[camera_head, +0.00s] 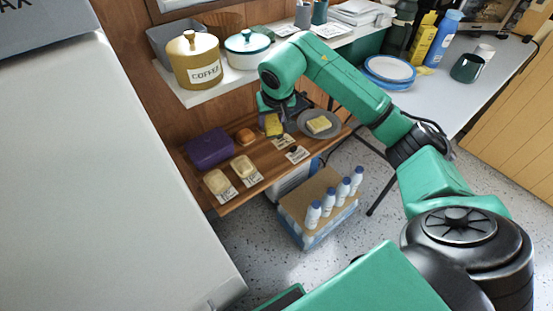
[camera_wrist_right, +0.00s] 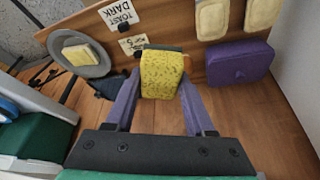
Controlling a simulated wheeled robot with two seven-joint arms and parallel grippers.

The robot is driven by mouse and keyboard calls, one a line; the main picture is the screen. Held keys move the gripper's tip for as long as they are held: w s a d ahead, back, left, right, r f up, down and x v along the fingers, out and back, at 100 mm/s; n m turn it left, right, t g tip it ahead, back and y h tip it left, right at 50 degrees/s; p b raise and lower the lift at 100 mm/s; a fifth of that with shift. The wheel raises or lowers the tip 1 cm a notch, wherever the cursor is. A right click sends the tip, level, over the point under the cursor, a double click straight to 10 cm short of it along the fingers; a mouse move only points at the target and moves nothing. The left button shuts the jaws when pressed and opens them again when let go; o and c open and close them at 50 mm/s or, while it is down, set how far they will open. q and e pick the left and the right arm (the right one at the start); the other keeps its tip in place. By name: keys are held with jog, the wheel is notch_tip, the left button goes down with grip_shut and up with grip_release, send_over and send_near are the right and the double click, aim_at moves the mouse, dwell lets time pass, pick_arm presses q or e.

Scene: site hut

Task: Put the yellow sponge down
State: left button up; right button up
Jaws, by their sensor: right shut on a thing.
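The yellow sponge (camera_head: 273,124) is in my right gripper (camera_head: 272,108), over the wooden shelf (camera_head: 262,190). In the right wrist view the speckled sponge (camera_wrist_right: 162,76) sits between the two fingers of my right gripper (camera_wrist_right: 160,88), which is shut on it. I cannot tell whether the sponge touches the shelf. The grey plate (camera_head: 319,124) with a pale yellow block on it lies just right of the sponge. My left gripper is not in view.
A purple box (camera_head: 209,148), a brown bun (camera_head: 245,136) and two pale blocks (camera_head: 243,166) stand on the shelf near small labels. A crate with several white bottles (camera_head: 328,201) is below. A coffee canister (camera_head: 195,60) and a pot (camera_head: 247,48) stand on the ledge behind.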

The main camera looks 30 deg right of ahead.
aim_at(271, 160)
notch_tip(271, 160, down, 15)
jog(key=shift+a+f+b, duration=0.1)
jog(key=shift+b, duration=0.3)
jog(key=o, duration=1.2)
jog(key=shift+r+p, duration=0.3)
jog(key=shift+r, duration=0.1)
jog(key=v, duration=1.1)
jog(key=shift+s+a+r, duration=0.1)
jog(key=shift+s+r, duration=0.2)
